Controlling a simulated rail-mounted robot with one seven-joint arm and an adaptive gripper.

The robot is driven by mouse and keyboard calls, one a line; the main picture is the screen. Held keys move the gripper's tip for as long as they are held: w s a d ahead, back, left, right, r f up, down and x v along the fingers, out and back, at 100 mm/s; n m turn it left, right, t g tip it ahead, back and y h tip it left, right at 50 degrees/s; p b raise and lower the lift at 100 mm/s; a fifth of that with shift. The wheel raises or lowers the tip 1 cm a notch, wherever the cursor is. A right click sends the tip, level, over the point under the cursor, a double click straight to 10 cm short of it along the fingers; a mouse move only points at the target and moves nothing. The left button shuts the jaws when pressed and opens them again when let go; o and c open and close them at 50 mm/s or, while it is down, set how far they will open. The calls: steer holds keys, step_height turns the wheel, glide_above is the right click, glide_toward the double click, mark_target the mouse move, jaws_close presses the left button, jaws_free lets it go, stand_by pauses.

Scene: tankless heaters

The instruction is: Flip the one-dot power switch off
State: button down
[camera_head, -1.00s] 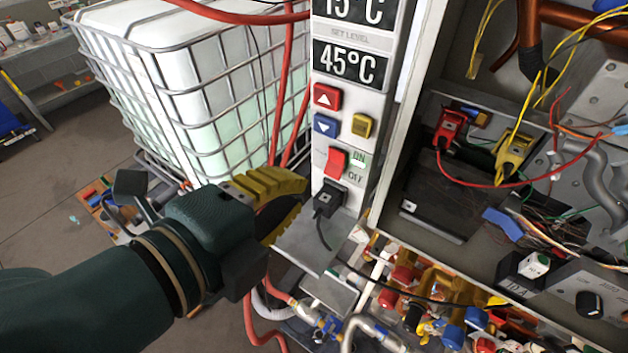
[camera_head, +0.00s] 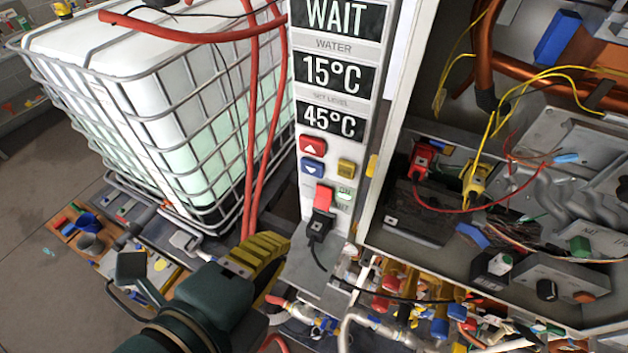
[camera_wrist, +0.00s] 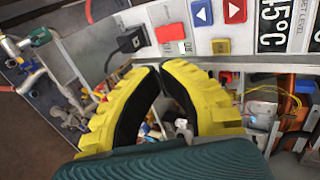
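A red rocker switch (camera_head: 323,196) with ON and OFF labels beside it sits low on the white control panel (camera_head: 310,180). No dot mark can be made out, and I cannot tell its set position. A black plug (camera_head: 321,226) with a cable sits just below it. In the wrist view, the switch (camera_wrist: 169,33) and plug (camera_wrist: 130,41) show above my fingers. My gripper (camera_head: 278,243) has yellow fingers with dark inner faces and is lower left of the switch, apart from it. In the wrist view, the fingertips (camera_wrist: 160,67) are together with nothing between them.
Red and blue arrow buttons (camera_head: 312,157) and a yellow button (camera_head: 346,168) are above the switch. An open heater cabinet with wires (camera_head: 470,190) is right. Pipes and valves (camera_head: 400,310) crowd below. A caged white tank (camera_head: 170,110) and red hoses (camera_head: 262,130) are left.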

mark_target(321, 208)
steer(key=shift+s, duration=0.2)
steer(key=shift+d, duration=0.1)
steer(key=p+x, duration=0.4)
steer(key=x, duration=1)
